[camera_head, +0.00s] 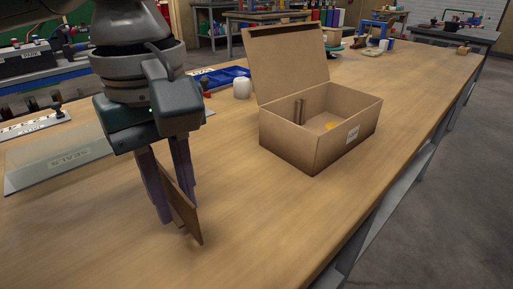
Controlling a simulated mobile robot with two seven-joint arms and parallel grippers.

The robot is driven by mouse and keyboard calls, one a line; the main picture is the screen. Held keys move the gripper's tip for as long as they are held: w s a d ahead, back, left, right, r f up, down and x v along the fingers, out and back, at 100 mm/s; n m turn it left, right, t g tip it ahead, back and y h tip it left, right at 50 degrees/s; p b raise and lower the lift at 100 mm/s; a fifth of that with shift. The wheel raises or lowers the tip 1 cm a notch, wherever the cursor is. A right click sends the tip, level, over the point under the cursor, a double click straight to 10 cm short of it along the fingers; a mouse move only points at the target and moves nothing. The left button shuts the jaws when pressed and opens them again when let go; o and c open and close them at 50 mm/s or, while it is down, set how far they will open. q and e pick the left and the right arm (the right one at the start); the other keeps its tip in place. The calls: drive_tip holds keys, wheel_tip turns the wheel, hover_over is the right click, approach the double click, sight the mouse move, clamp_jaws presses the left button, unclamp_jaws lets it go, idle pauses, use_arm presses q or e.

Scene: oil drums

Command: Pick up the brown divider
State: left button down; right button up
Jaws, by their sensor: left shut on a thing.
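The brown divider (187,212) is a thin flat brown panel at the lower left of the head view. My left gripper (176,210) points down and is shut on it, with the panel standing on edge between the two purple-grey fingers. Part of the panel is hidden behind the near finger. I cannot tell whether its lower edge touches the table. An open cardboard box (340,147) stands to the right of the gripper, its lid (284,62) raised. Inside the box are brown upright pieces (300,111) and something yellow (331,126). My right gripper does not show.
The wooden table (270,235) is clear in front and to the right of the box. A grey mat marked SEALS (75,155) lies at the left. A white round item (242,87) and a blue tray (222,76) are behind the gripper. The table's right edge (425,145) runs past the box.

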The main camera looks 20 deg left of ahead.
sight(169, 176)
use_arm(q)
wheel_tip(169, 176, up, 18)
drive_tip(key=p, duration=0.6)
drive_tip(key=shift+r, duration=0.2)
